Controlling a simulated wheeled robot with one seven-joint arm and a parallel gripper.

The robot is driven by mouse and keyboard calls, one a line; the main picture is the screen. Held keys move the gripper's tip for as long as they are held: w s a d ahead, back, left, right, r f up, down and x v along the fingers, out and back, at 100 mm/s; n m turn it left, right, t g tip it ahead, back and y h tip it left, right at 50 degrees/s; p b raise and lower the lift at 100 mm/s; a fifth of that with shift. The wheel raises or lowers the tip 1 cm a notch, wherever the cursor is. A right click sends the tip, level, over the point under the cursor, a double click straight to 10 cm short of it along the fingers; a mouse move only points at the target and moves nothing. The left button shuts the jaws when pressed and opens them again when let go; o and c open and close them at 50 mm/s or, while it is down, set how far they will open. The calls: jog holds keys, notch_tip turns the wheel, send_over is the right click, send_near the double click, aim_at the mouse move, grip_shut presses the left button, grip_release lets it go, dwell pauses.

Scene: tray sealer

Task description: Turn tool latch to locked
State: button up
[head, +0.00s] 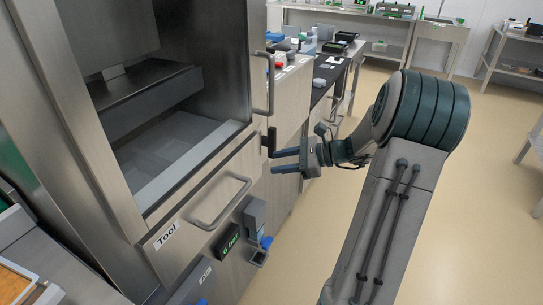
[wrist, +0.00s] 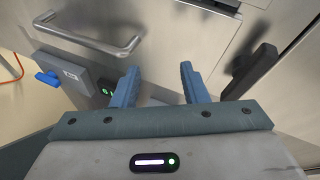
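The tool drawer front with its "Tool" label (head: 166,236) and bar handle (head: 220,204) is shut in the steel machine; the handle also shows in the wrist view (wrist: 95,42). A small black latch-like piece (head: 271,141) sits at the drawer's right end. In the wrist view a dark lever (wrist: 251,70), which looks like the same piece, lies to the right of my fingers and stands upright at a slant. My gripper (head: 275,161) is open and empty, its blue fingers (wrist: 158,68) pointing at the machine front, just below the black piece. I cannot see contact with it.
Above the drawer the chamber (head: 165,145) is open to view. A vertical door handle (head: 264,82) stands above the latch. A green display (head: 228,241) and a grey box (head: 255,216) with blue knob are below. A cluttered bench is behind; the floor at right is clear.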

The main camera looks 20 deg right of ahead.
aim_at(275, 145)
jog(key=w+d+f+m+t+b, duration=0.1)
jog(key=d+f+m+t, duration=0.15)
jog(key=d, duration=0.35)
jog(key=w+d+f+m+t+b, duration=0.1)
jog(key=d+m+t, duration=0.3)
jog(key=d, duration=0.2)
jog(key=shift+n+h, duration=0.25)
jog(key=shift+h, duration=0.15)
jog(key=b+x, duration=0.2)
jog(key=x, duration=1.1)
jog(key=shift+a+b, duration=0.3)
jog(key=shift+c, duration=0.3)
jog(key=shift+s, duration=0.1)
jog(key=c, duration=0.7)
